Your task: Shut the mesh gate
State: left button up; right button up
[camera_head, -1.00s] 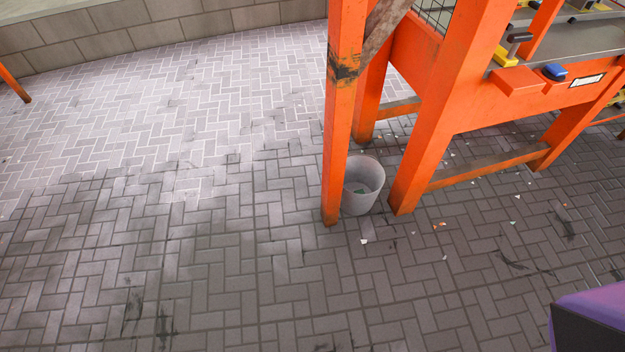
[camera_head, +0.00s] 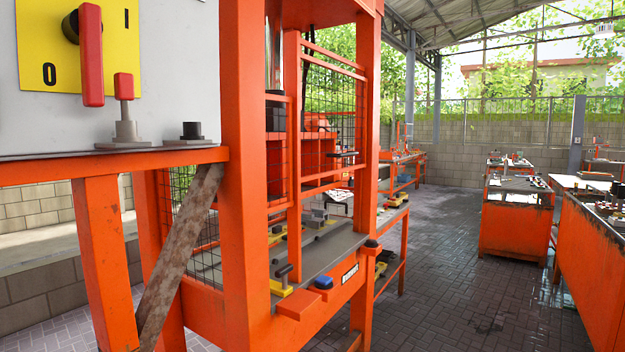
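The mesh gate (camera_head: 293,130) is an orange frame with dark wire mesh on the orange press frame in the middle of the head view. Its upper rails slope down to the right towards the press's right post (camera_head: 367,150). A gap shows between the gate's left upright and the thick left post (camera_head: 248,150), so it looks at least partly open; how far it is swung I cannot tell. A small dark handle-like part (camera_head: 343,154) shows near its right side. Neither of my grippers is in view.
A grey control box (camera_head: 180,90) with a red switch handle on a yellow plate stands close at left. The press table (camera_head: 325,258) carries clamps and small blocks. Other orange workbenches (camera_head: 515,225) stand at right. Paved floor (camera_head: 455,270) between is clear.

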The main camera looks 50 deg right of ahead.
aim_at(306, 57)
jog(key=z, duration=1.8)
